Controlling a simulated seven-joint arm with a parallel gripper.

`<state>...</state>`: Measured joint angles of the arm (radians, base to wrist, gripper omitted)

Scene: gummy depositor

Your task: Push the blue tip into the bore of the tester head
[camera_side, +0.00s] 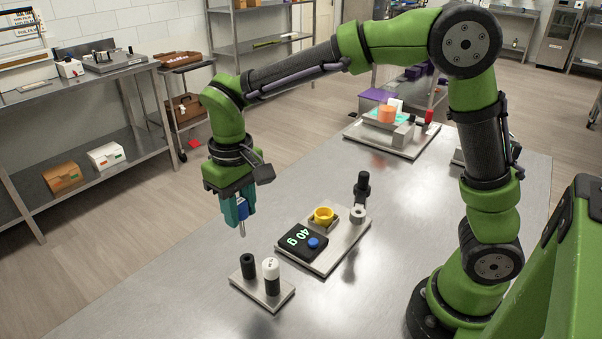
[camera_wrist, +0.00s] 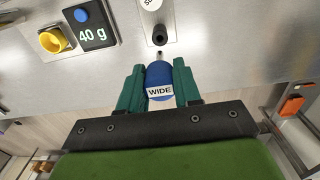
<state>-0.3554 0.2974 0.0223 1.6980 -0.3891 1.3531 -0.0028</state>
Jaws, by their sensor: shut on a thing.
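My gripper (camera_side: 241,208) is shut on the blue tip (camera_side: 243,209), which hangs roughly upright with its thin metal nozzle pointing down, above and apart from the table. In the wrist view the blue tip (camera_wrist: 159,74) bears a label reading "WIDE" and sits between the green fingers of my gripper (camera_wrist: 159,88).
A small plate (camera_side: 247,284) carries an empty black socket (camera_side: 248,265) and a white-capped piece (camera_side: 271,268) in front of my gripper. The scale (camera_side: 296,244) reads "40 g", beside a yellow cup (camera_side: 324,215). A black knob (camera_side: 363,184) rises behind the grey cylinder.

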